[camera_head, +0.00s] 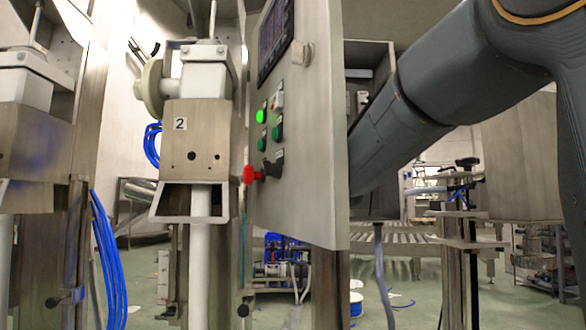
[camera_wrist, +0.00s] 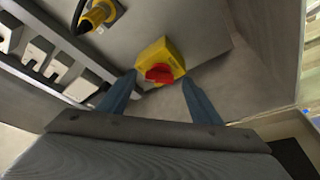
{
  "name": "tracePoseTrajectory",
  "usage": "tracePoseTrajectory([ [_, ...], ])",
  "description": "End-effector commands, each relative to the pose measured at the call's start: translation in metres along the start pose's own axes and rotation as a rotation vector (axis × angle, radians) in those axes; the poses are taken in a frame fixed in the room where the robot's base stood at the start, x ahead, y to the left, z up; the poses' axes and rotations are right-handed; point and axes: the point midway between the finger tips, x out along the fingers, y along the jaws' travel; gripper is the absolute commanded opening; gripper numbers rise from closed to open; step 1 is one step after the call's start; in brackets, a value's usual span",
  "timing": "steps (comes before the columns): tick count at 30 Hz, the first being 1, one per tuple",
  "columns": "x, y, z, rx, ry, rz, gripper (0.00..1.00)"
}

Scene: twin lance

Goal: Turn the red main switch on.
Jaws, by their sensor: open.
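In the wrist view, the red main switch (camera_wrist: 160,74) is a red knob on a yellow base (camera_wrist: 161,54), mounted on a grey metal panel face (camera_wrist: 190,25). The knob looks roughly crosswise in the picture; its exact setting is not legible. My gripper (camera_wrist: 158,80) is open, its two blue-grey fingers on either side of the knob with visible gaps. I cannot tell how much depth lies between fingertips and knob. In the head view, my arm passes behind the control panel, which hides my gripper and the main switch.
In the wrist view, a yellow-and-black part (camera_wrist: 97,15) projects at upper left, near a row of white modules (camera_wrist: 62,68). In the head view, the control panel (camera_head: 300,190) carries green lamps and a separate red button (camera_head: 250,174). A machine head marked 2 (camera_head: 195,130) stands left.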

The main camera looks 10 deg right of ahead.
Motion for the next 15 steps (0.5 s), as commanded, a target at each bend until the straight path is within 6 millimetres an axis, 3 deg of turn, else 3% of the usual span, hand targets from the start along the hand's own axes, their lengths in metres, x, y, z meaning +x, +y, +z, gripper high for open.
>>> tracePoseTrajectory([
  [9,-0.050,0.001,-0.001,0.000,0.000,0.001,0.59],
  [15,-0.062,0.000,-0.001,0.001,0.000,0.000,0.59],
])
